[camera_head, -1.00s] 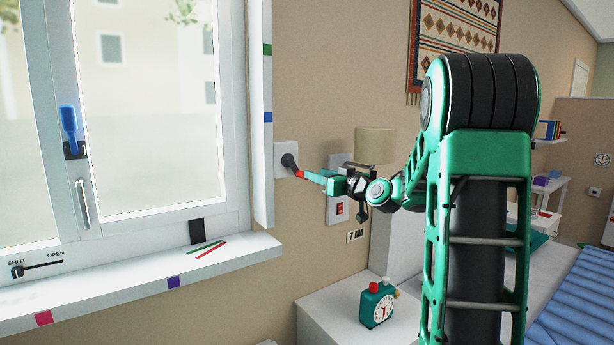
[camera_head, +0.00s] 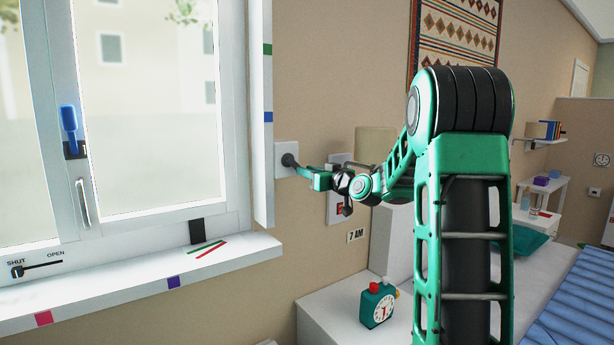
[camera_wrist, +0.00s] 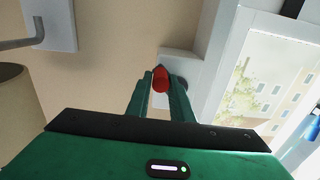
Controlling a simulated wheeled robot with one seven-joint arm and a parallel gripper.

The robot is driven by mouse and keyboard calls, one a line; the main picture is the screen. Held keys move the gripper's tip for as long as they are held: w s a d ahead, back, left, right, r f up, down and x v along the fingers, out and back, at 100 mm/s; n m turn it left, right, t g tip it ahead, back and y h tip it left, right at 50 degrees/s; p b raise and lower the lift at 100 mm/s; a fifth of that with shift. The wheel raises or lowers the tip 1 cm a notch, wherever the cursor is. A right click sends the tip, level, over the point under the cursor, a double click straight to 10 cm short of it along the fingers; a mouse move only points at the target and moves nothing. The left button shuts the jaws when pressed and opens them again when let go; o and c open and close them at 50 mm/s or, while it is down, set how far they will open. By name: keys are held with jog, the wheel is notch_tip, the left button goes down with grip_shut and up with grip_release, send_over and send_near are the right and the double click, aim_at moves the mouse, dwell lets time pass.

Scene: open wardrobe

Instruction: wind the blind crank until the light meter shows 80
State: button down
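The blind crank has a dark hub (camera_head: 288,160) on a white wall plate just right of the window. Its red knob (camera_wrist: 160,80) shows in the wrist view between the two fingers. My gripper (camera_head: 303,171) reaches it from the right, and its fingers hide the knob in the head view. In the wrist view the fingers of my gripper (camera_wrist: 161,84) lie close on both sides of the knob and appear shut on it. I cannot pick out a light meter or a reading, and the blind is not clearly visible.
The window sill (camera_head: 150,290) and frame lie left of the crank. A green clock (camera_head: 377,306) stands on the white nightstand below. A bed is at the right.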

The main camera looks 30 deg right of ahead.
jog(key=shift+s+d+f, duration=0.15)
jog(key=shift+s+d, duration=0.1)
jog(key=shift+d, duration=0.2)
jog(key=shift+f+m, duration=0.1)
jog(key=shift+m, duration=0.2)
jog(key=m, duration=0.1)
jog(key=a+f+m, duration=0.1)
jog(key=m, duration=0.1)
jog(key=shift+a, duration=0.1)
jog(key=shift+a+f+m, duration=0.2)
jog(key=shift+a+m, duration=0.65)
jog(key=shift+m, duration=1.05)
jog(key=shift+a+f+m, duration=0.15)
jog(key=shift+a+m, duration=0.75)
jog(key=shift+m, duration=1)
jog(key=shift+a+f+m, duration=0.2)
jog(key=shift+a+m, duration=0.65)
jog(key=shift+m, duration=1.05)
jog(key=shift+a, duration=0.1)
jog(key=c, duration=1.6)
grip_release()
jog(key=shift+o, duration=0.2)
jog(key=shift+r, duration=0.2)
